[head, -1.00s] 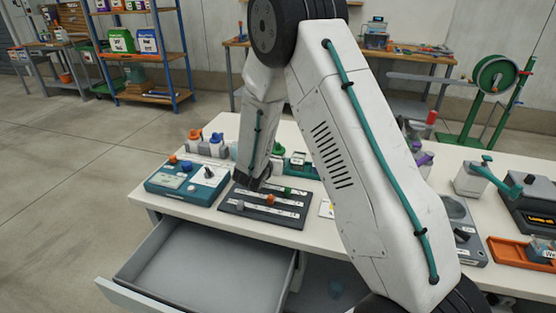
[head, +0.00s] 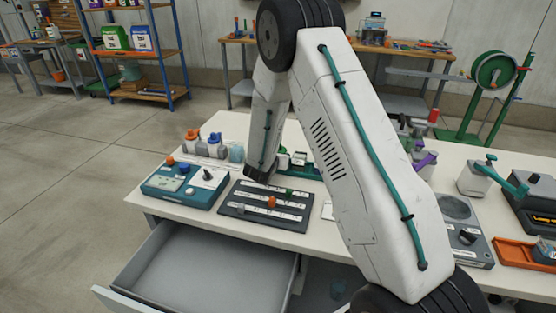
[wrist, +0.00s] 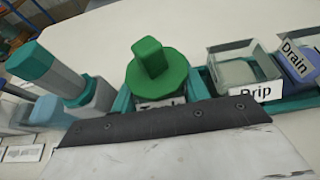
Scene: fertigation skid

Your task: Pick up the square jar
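I cannot tell for sure which thing is the square jar. In the wrist view a grey angular container with a teal top (wrist: 55,75) leans at the left. A pale, clear-walled square compartment (wrist: 240,70) labelled "Drip" is at the right. A green round piece with a block on top (wrist: 155,72) sits between them in a teal holder. My gripper (head: 258,173) is at the far edge of the dark labelled board, near the teal holder. In the wrist view a dark strip with screws and a pale surface fill the bottom; no separate fingertips show.
The dark board (head: 240,209) with small knobs and a teal device (head: 180,188) lie on the white table. Capped bottles (head: 191,143) and a clear bluish cup (head: 236,152) stand behind. An open drawer (head: 205,273) juts out in front. A grey device (head: 465,235) is at right.

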